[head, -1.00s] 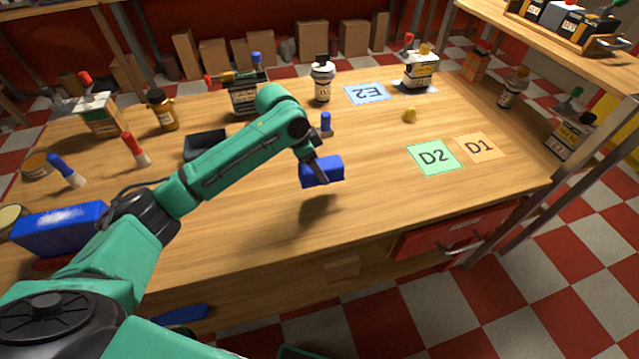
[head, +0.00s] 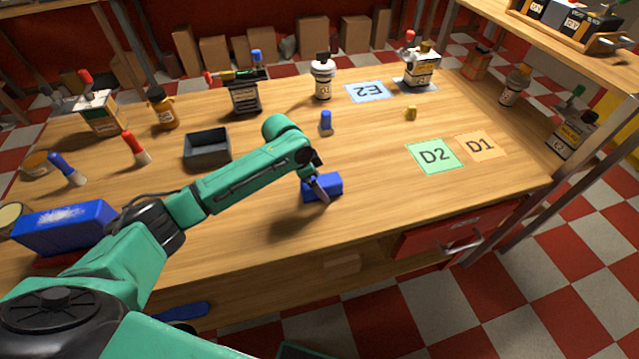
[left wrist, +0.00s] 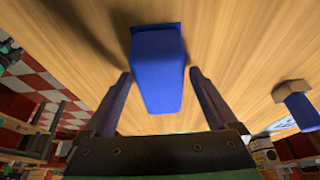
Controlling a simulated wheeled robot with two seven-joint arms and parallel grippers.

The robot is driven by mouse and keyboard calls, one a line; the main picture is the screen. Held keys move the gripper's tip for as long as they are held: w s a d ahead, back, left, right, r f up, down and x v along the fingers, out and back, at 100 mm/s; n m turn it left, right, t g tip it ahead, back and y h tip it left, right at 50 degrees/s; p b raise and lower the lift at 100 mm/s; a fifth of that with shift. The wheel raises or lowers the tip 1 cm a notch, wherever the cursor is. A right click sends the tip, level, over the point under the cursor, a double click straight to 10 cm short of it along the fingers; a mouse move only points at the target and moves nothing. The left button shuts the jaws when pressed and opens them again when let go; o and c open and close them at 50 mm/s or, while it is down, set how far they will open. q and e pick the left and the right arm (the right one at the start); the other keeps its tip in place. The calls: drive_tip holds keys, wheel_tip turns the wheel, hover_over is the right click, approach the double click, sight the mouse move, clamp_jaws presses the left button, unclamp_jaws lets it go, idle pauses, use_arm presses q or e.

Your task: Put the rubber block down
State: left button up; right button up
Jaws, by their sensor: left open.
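The blue rubber block (head: 326,185) rests on the wooden table near its front edge in the head view. In the left wrist view the block (left wrist: 157,65) lies between two dark fingers, with a gap on each side. My left gripper (head: 318,190) is down at the block and open; its fingers also show in the left wrist view (left wrist: 158,88). The fingers hide part of the block in the head view. My right gripper is not in view.
Green card D2 (head: 434,156) and orange card D1 (head: 482,147) lie to the right. A larger blue box (head: 65,228) is at the left. The table between block and cards is clear.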

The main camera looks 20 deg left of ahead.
use_arm(q)
drive_tip(key=v, duration=1.2)
